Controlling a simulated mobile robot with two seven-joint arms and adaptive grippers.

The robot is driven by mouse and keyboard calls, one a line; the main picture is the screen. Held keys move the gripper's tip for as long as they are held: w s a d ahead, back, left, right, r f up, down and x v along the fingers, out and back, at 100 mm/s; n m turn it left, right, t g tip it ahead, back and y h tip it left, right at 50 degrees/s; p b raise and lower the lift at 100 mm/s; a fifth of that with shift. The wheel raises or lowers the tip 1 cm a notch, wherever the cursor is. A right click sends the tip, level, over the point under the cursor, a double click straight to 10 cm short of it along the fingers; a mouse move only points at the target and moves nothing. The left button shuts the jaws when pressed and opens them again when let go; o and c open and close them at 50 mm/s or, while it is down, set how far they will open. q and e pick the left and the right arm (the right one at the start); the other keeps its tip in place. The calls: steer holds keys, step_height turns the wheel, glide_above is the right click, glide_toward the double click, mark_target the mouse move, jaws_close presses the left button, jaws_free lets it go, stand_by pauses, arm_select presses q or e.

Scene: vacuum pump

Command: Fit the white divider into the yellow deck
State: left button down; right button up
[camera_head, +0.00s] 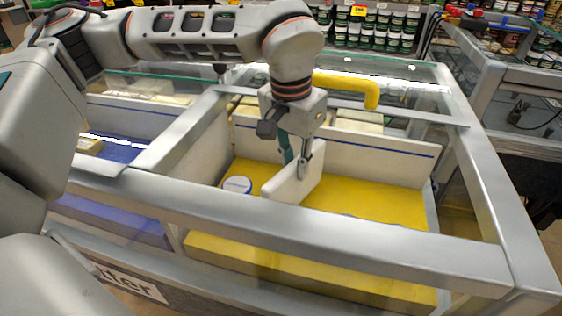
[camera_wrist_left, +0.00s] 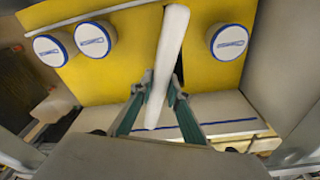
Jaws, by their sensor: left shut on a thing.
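The white divider (camera_head: 290,187) is a flat panel held upright by my left gripper (camera_head: 299,163) over the yellow deck (camera_head: 385,203). In the left wrist view the divider (camera_wrist_left: 170,50) runs between the two green-sided fingers of the gripper (camera_wrist_left: 158,92), which are shut on it. A dark slot (camera_wrist_left: 179,68) in the yellow deck (camera_wrist_left: 205,77) shows just right of the divider, which stands at a slight angle to it. Whether the lower edge touches the deck is hidden. My right gripper is not in view.
White round tubs with blue-marked lids stand on the deck, two left (camera_wrist_left: 93,40) and one right (camera_wrist_left: 229,42) of the divider; one shows in the head view (camera_head: 237,184). A white wall (camera_head: 390,158) with a blue stripe stands behind. Grey case rails (camera_head: 330,235) surround the deck.

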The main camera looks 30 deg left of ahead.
arm_select(q)
steer(key=a, duration=0.1)
steer(key=a+f, duration=0.1)
steer(key=a, duration=0.1)
steer(key=shift+w+a+f+b, duration=0.1)
steer(key=shift+w+a+b, duration=0.15)
steer(key=shift+b, duration=0.1)
steer(key=shift+s, duration=0.15)
steer(key=shift+f, duration=0.3)
steer(key=c, duration=1.9)
jaws_free()
